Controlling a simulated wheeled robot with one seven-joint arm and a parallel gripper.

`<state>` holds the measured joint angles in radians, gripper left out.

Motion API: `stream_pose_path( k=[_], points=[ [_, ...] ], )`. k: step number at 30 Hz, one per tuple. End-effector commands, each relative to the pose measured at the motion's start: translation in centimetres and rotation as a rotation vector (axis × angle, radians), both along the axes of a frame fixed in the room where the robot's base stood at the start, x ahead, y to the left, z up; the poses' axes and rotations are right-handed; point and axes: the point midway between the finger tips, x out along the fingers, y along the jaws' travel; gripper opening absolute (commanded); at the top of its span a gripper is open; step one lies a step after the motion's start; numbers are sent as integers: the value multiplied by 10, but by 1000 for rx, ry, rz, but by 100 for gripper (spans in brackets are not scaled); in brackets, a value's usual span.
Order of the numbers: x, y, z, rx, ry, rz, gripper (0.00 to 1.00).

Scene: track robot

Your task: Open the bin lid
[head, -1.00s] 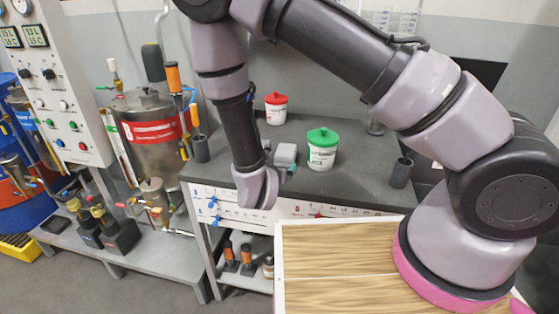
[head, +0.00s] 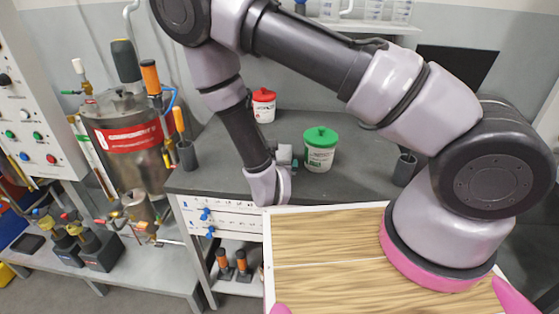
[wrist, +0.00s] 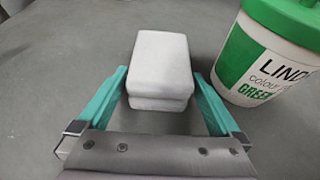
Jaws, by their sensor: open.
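A white tub with a green lid (head: 320,148) stands upright on the dark grey bench, its lid on. It also shows at the right of the wrist view (wrist: 272,50). A white tub with a red lid (head: 263,105) stands farther back, also closed. My gripper (wrist: 160,73) is open, with its teal fingers either side of a small pale grey block (wrist: 160,68) with rounded edges. I cannot tell whether the fingers touch it. In the head view my gripper (head: 287,163) is low over the bench, left of the green-lidded tub, partly hidden by my wrist.
The grey bench top (head: 355,150) has clear room around the tubs. A dark cup (head: 404,168) stands at its right and another holder (head: 187,154) at its left edge. A metal tank (head: 127,140) with pipes stands left. A control panel (head: 30,110) is at far left.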

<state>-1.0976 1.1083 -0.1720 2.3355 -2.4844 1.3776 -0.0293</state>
Motion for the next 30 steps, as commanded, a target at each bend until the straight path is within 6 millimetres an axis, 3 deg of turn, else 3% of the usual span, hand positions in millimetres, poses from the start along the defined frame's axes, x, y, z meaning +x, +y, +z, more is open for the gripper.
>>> stream_pose_path(
  k=[1, 6, 7, 8, 19, 30],
  points=[
    [0, 0, 0, 0, 0, 0, 96],
    [0, 0, 0, 0, 0, 0, 31],
    [0, 0, 0, 0, 0, 0, 30],
    [0, 0, 0, 0, 0, 0, 22],
    [0, 1, 10, 1, -1, 0, 21],
    [0, 1, 73, 4, -3, 0, 21]
  ],
)
